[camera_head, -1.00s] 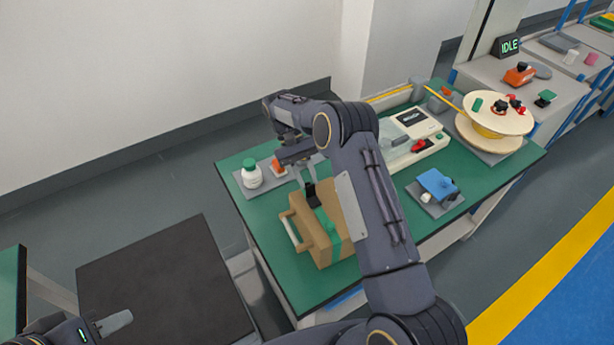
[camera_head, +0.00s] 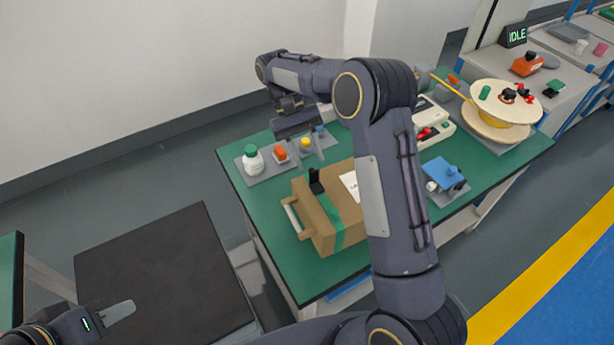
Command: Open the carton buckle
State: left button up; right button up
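The brown carton (camera_head: 310,222) sits on the green table, with a green strap (camera_head: 331,219) over its near left part and a pale handle bar on its left end. The black buckle (camera_head: 316,181) stands upright at the top edge of the carton, by the strap. My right gripper (camera_head: 298,143) is above and behind the carton, apart from the buckle. Its fingers are hard to make out, so its opening is unclear. My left gripper (camera_head: 120,312) is at the lower left, far from the carton; one grey finger shows. My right arm hides the carton's right part.
A white bottle with a green cap (camera_head: 253,160) and small capped items stand on grey trays behind the carton. A blue part (camera_head: 440,172), a white device (camera_head: 432,125) and a cable reel (camera_head: 500,105) lie to the right. A black surface (camera_head: 165,280) is at left.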

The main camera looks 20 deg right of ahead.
jog(key=s+a+r+b, duration=0.2)
jog(key=s+a+r, duration=0.1)
jog(key=s, duration=0.5)
jog(key=shift+a+r, duration=0.25)
jog(key=shift+r, duration=0.2)
jog(key=s+d+t+y, duration=0.3)
jog(key=s+t+y, duration=0.2)
jog(key=s+t, duration=0.8)
jog(key=s, duration=0.3)
jog(key=shift+s, duration=0.35)
